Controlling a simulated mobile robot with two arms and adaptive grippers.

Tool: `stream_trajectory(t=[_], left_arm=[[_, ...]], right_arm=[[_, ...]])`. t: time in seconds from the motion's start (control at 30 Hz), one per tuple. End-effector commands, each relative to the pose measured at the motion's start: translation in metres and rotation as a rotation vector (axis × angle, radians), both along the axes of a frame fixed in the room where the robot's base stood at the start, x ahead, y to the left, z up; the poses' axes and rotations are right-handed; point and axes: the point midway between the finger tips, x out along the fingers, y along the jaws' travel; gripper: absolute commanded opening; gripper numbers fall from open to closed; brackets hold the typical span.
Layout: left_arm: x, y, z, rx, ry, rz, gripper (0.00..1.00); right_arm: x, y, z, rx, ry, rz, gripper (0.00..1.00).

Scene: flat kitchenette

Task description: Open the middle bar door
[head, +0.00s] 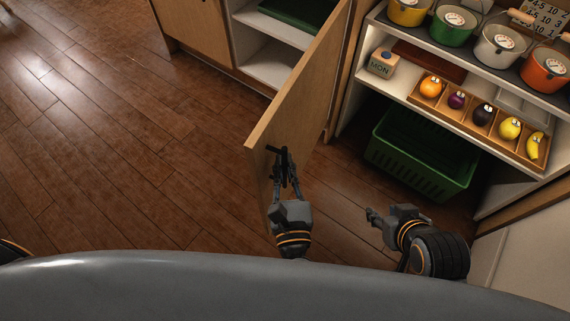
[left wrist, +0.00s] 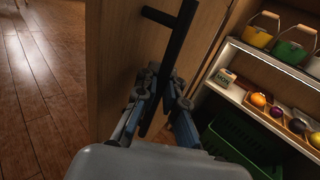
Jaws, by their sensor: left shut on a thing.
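The wooden bar door (head: 304,77) stands swung wide open, out from the cabinet. Its cabinet opening shows white shelves (head: 272,68) behind it. A dark bar handle (head: 274,150) is on the door's face near its free edge. My left gripper (head: 286,172) is shut on the handle; in the left wrist view the handle (left wrist: 178,38) runs down between its fingers (left wrist: 163,98). My right gripper (head: 371,215) is to the right, away from the door; its fingers are too small to judge.
Right of the door is an open shelf unit with a green crate (head: 414,157), a tray of toy fruit (head: 487,119), a MON block (head: 382,63) and several coloured pots (head: 455,25). The wooden floor (head: 130,140) on the left is clear.

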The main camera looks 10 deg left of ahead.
Motion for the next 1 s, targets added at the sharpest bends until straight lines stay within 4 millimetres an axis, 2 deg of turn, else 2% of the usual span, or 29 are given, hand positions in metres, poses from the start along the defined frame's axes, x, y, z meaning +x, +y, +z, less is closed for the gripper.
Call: stream_trajectory(t=[0.1,0.13,0.2,0.23,0.5,0.63,1.0], left_arm=[[-0.003,0.001,-0.006,0.000,0.012,0.003,0.00],[-0.003,0.001,-0.006,0.000,0.013,0.003,0.14],[-0.003,0.001,-0.005,-0.001,0.011,0.003,0.29],[-0.002,0.001,-0.005,0.000,0.010,0.002,0.32],[-0.001,0.000,-0.002,-0.001,0.005,0.000,0.32],[-0.008,-0.002,-0.002,-0.001,0.006,-0.001,0.32],[-0.061,-0.013,-0.003,-0.001,0.008,-0.001,0.32]], right_arm=[[0.000,0.000,0.000,0.000,0.000,0.000,0.40],[0.000,0.000,0.000,0.000,0.000,0.000,0.40],[0.000,0.000,0.000,0.001,0.000,-0.001,0.40],[0.000,0.000,0.000,0.001,0.000,-0.001,0.40],[0.000,-0.001,0.000,0.002,0.000,-0.006,0.40],[0.001,-0.001,0.000,0.001,0.000,-0.005,0.40],[0.000,-0.001,0.000,0.000,-0.001,-0.004,0.40]])
